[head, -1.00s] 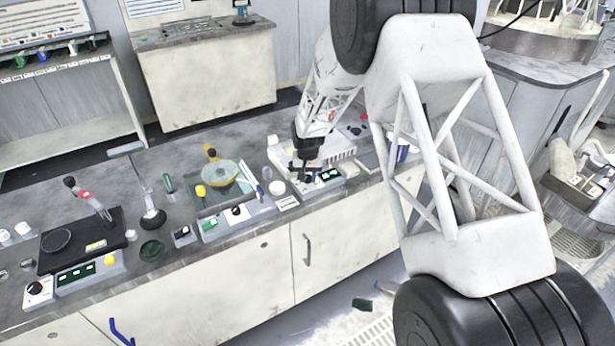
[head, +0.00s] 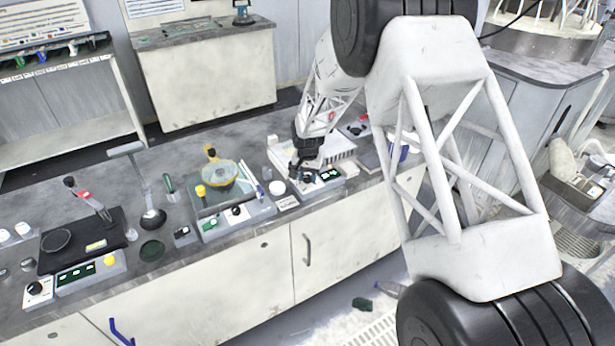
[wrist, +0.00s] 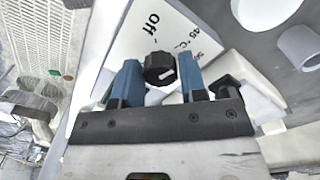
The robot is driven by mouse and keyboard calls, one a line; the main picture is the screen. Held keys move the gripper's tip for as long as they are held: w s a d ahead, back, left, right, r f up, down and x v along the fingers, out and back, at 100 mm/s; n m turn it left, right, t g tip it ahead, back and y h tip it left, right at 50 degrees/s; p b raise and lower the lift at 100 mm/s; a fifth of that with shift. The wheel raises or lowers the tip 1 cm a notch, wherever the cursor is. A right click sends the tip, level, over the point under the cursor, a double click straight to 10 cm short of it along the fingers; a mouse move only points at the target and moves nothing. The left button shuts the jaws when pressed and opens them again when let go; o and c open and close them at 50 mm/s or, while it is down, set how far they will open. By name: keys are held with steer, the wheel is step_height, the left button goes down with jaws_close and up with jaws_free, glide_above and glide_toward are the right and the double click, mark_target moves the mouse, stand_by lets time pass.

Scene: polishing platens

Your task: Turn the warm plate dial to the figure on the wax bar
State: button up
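In the wrist view a black round dial (wrist: 159,68) with a white pointer mark stands on a white panel (wrist: 135,32) printed "Off" and "45 °C", with a further figure cut off. The pointer mark faces toward the lower right of the picture. My gripper (wrist: 160,75) has its two blue fingers either side of the dial, very close to it. Whether they touch it is not clear. In the head view my gripper (head: 303,172) is low over the control box with a green display (head: 329,175). I cannot pick out the wax bar with certainty, and no figure on one is readable.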

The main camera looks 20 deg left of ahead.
mark_target(308, 177)
steer(key=o, duration=0.3)
steer(key=shift+r, duration=3.95)
